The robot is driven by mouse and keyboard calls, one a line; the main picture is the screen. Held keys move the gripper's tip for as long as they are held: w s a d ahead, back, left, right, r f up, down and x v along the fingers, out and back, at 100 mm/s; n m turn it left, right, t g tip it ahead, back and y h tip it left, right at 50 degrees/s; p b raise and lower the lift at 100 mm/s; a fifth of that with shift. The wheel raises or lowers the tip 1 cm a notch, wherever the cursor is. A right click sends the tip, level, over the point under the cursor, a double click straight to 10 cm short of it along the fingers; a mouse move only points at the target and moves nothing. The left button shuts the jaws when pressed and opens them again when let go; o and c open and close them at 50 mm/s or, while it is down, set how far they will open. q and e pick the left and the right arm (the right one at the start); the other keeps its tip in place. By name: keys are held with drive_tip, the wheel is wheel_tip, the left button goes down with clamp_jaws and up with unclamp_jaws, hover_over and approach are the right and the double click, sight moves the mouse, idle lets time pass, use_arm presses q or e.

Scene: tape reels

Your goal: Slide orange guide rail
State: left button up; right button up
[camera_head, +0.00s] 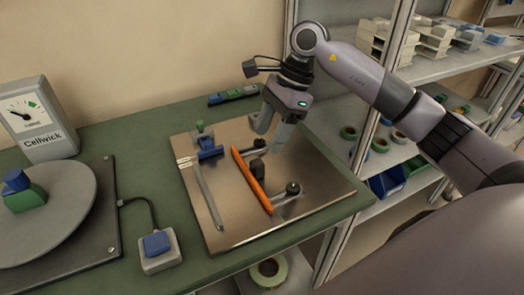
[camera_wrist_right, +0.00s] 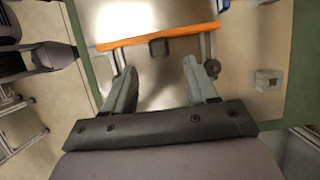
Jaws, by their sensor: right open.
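The orange guide rail (camera_head: 252,181) lies along the middle of a shiny metal plate (camera_head: 226,222), with a dark block (camera_head: 257,168) close to its right side. In the right wrist view the orange rail (camera_wrist_right: 160,38) runs across the upper part, beyond the fingertips. My right gripper (camera_head: 270,134) is open and empty, above the plate's far right part, to the right of the rail's far end. In the right wrist view the fingers of this gripper (camera_wrist_right: 165,72) are spread apart and do not touch the rail. My left gripper is not in view.
A blue clamp-like part (camera_head: 210,150) and a grey bar (camera_head: 207,195) sit left of the rail. A dark knob (camera_head: 293,188) with a metal arm stands right of it. A scale (camera_head: 50,225) and a blue button box (camera_head: 158,250) stand left of the plate. Shelves (camera_head: 400,155) stand at right.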

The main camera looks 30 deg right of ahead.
sight(258, 162)
drive_tip(key=x, duration=0.6)
drive_tip(key=shift+a+f+p, duration=0.3)
drive_tip(key=shift+p, duration=0.05)
